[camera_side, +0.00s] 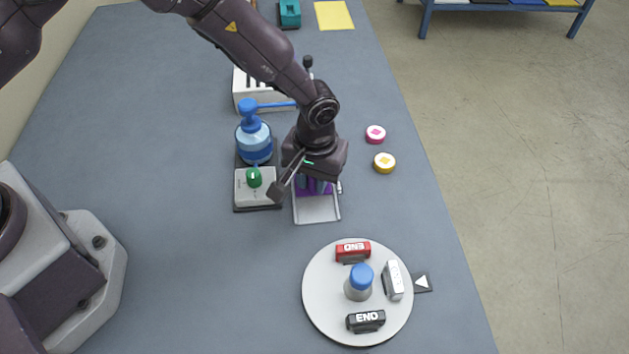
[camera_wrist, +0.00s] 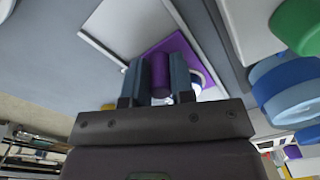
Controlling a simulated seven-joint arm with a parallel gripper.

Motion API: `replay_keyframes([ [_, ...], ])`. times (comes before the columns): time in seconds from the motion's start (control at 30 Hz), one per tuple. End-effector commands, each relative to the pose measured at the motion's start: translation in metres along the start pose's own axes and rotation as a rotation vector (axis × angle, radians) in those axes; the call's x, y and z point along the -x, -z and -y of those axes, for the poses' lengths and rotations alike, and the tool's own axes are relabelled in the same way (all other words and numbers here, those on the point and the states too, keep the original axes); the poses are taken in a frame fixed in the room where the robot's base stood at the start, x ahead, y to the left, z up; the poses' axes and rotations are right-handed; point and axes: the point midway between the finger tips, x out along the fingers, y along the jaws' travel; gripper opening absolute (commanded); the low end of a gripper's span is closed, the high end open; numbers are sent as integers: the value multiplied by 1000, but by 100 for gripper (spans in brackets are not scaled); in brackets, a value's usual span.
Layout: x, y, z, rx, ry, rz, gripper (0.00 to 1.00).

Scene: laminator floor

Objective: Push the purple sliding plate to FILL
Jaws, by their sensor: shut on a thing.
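The purple sliding plate (camera_side: 300,190) sits in a pale, rimmed track (camera_side: 318,212) in the middle of the bench. The front part of the track is bare. My gripper (camera_side: 315,186) is over the plate, pointing down, and hides much of it. In the wrist view, my gripper (camera_wrist: 158,76) is shut on the plate's upright purple knob (camera_wrist: 160,74), one finger on each side. A corner of the purple plate (camera_wrist: 182,45) shows beyond the fingers, next to a partly hidden round white thing (camera_wrist: 197,82). I cannot read a FILL mark in either view.
Left of the track stand a box with a green knob (camera_side: 254,178) and a blue pump bottle (camera_side: 254,145). A white slotted box (camera_side: 246,88) is behind. A round turntable (camera_side: 322,312) with labelled blocks is in front. Pink (camera_side: 375,134) and yellow (camera_side: 384,162) discs lie right.

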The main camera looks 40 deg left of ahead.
Motion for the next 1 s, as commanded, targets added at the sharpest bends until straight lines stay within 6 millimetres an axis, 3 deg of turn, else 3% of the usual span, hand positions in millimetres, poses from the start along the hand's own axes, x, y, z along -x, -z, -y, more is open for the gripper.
replay_keyframes([
  [0.07,0,0,0,-3,0,-2,0],
  [0.1,0,0,0,-3,0,-2,32],
  [0.2,0,0,0,-2,0,-2,48],
  [0.57,7,0,-1,-1,-1,-2,48],
  [1.0,96,0,-1,-1,-3,-5,48],
])
